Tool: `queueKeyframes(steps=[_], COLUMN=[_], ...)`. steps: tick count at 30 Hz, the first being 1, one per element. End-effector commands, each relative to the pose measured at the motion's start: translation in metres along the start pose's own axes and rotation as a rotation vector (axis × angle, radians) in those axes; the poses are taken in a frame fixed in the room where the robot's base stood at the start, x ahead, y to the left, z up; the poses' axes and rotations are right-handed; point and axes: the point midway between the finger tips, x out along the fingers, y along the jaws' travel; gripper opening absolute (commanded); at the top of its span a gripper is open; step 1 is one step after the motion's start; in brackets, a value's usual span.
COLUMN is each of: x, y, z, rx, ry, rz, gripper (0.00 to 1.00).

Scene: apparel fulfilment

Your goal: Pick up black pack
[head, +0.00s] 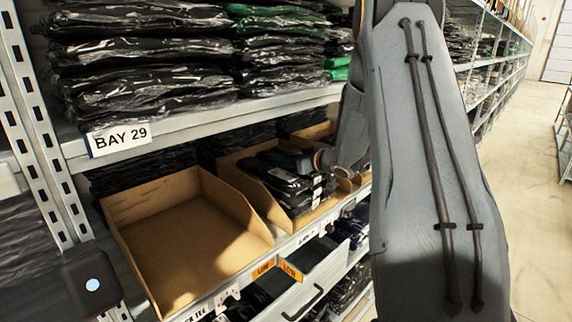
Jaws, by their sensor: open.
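Several black packs (284,191) in clear wrap with white labels lie stacked in a cardboard bin (240,162) on the middle shelf. My gripper (296,160) is open at the right rear of this bin, close above the packs. Its fingers are dark and small against the dark packs, so I cannot tell whether they touch one. My own grey arm comes down on the right and hides part of the shelf and the bins behind it.
An empty cardboard bin (180,235) stands to the left. The upper shelf (200,124), labelled BAY 29, holds stacked dark wrapped packs and hangs over the bins. A grey drawer (318,285) is below. The aisle floor (525,160) at right is clear.

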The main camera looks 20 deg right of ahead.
Motion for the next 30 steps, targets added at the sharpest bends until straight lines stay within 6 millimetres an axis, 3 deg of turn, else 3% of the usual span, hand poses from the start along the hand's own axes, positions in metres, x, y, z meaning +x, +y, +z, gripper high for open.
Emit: queueKeyframes(steps=[5, 12, 22, 30], x=[0.000, 0.000, -0.002, -0.014], y=[0.000, 0.000, 0.000, 0.000], z=[0.000, 0.000, -0.008, -0.049], rx=[0.000, -0.001, -0.004, -0.006], ry=[0.000, 0.000, 0.002, 0.004], rz=[0.000, 0.000, 0.000, 0.001], gripper=[0.46, 0.09, 0.09, 0.09])
